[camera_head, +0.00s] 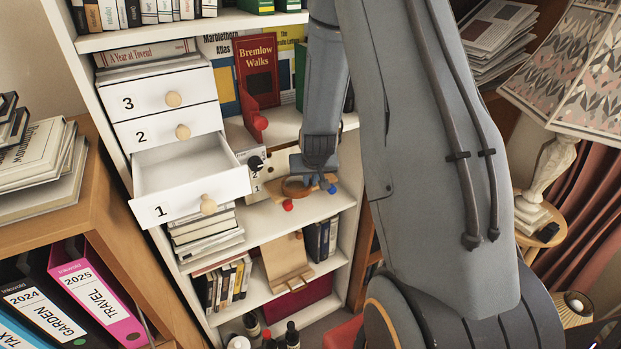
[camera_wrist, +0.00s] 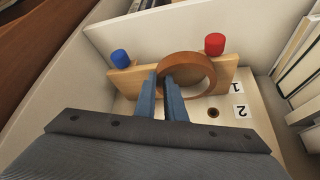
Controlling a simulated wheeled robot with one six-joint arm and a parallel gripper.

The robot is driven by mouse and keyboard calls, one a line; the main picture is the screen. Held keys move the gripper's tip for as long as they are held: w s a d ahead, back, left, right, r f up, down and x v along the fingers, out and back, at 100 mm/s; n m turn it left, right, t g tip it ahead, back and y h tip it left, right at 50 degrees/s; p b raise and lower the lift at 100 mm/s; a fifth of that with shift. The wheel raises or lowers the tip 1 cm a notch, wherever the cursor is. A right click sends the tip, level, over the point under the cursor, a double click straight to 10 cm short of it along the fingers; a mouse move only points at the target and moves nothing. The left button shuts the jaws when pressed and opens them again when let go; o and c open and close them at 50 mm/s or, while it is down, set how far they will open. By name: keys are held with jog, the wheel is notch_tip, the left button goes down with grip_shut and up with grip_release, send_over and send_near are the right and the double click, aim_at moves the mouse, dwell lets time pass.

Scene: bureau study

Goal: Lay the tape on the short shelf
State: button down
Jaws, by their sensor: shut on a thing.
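The tape is a brown ring (camera_head: 285,189) at the middle shelf of the white bookcase, and it also shows in the wrist view (camera_wrist: 190,56). My gripper (camera_head: 318,176) is shut on the near left part of its rim, as the fingers (camera_wrist: 165,82) show in the wrist view. The ring is in front of or against a pale wooden board (camera_wrist: 228,76) with a blue peg (camera_wrist: 121,59) and a red peg (camera_wrist: 214,44). I cannot tell whether it touches the board. Which shelf is the short shelf is not clear; white shelf surface (camera_head: 265,230) lies below the ring.
Drawer 1 (camera_head: 190,195) stands open to the left; drawers 2 (camera_head: 160,128) and 3 (camera_head: 155,90) are shut. A numbered panel (camera_wrist: 258,110) lies beside the board. Books (camera_head: 208,238) stack left of it. A red book (camera_head: 257,68) stands behind.

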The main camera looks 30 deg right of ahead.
jog(key=shift+f, duration=0.1)
jog(key=c, duration=1.8)
grip_release()
jog(key=shift+c, duration=0.2)
jog(key=shift+s+r+b, duration=0.1)
jog(key=shift+r+b, duration=0.25)
jog(key=shift+r, duration=0.1)
jog(key=shift+b+v, duration=0.45)
jog(key=shift+v, duration=0.5)
jog(key=s+a+b, duration=0.1)
jog(key=s, duration=0.3)
jog(key=s+a+b, duration=0.1)
jog(key=s, duration=0.2)
jog(key=s+a+b, duration=0.1)
jog(key=s+a, duration=0.1)
jog(key=s, duration=0.2)
jog(key=shift+s+r, duration=0.15)
jog(key=shift+s, duration=0.2)
